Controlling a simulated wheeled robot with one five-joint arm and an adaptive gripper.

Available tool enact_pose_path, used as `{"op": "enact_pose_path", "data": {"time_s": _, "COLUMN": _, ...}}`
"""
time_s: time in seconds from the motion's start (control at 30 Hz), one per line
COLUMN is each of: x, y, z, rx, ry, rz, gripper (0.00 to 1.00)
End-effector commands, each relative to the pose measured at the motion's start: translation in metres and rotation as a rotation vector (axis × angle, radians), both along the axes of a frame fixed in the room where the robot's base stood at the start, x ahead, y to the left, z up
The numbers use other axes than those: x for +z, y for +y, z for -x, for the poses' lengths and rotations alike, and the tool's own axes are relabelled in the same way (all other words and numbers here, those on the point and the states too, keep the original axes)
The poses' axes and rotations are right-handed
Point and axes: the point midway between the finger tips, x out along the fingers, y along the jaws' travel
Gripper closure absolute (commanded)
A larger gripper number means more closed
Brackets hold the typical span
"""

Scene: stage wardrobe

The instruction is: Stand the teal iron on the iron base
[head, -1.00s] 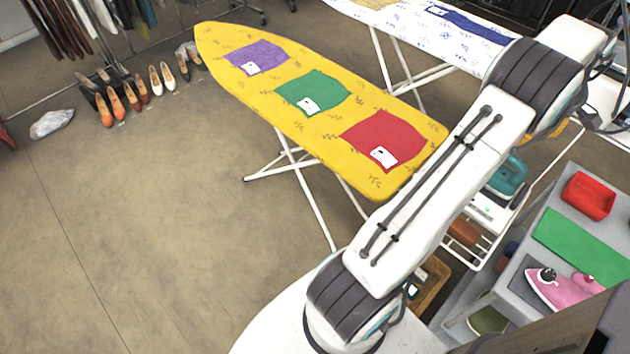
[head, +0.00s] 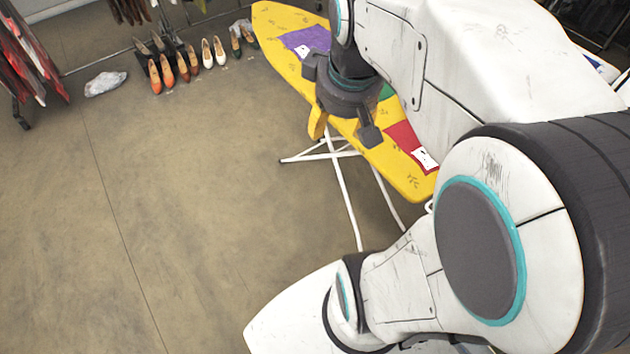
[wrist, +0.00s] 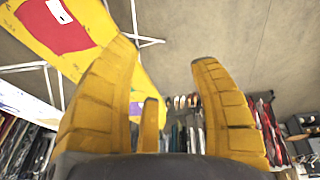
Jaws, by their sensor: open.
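The teal iron and the iron base do not show in either current view; my arm covers the right part of the head view. My gripper (wrist: 165,58) is open and empty, its yellow fingers spread wide in the wrist view. In the head view my gripper (head: 338,118) hangs in front of the yellow ironing board, its fingers partly hidden. I cannot tell its distance from the iron.
The yellow ironing board (head: 400,178) carries purple (head: 300,40) and red (head: 402,138) cloths and a mostly hidden green one. Shoes (head: 181,68) and a clothes rack stand behind at left. The floor (head: 190,200) at left is mostly clear.

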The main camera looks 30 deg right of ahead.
Motion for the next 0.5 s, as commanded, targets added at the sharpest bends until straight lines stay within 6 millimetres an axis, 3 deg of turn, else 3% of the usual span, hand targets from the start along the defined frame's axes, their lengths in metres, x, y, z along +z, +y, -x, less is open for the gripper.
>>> {"op": "enact_pose_path", "data": {"time_s": 0.03, "x": -0.004, "y": 0.022, "z": 0.011, "rx": 0.014, "ry": -0.013, "rz": -0.014, "gripper": 0.43}}
{"op": "enact_pose_path", "data": {"time_s": 0.2, "x": -0.02, "y": 0.065, "z": 0.043, "rx": 0.011, "ry": -0.036, "rz": -0.066, "gripper": 0.43}}
{"op": "enact_pose_path", "data": {"time_s": 0.5, "x": -0.035, "y": 0.089, "z": 0.069, "rx": 0.005, "ry": -0.048, "rz": -0.109, "gripper": 0.43}}
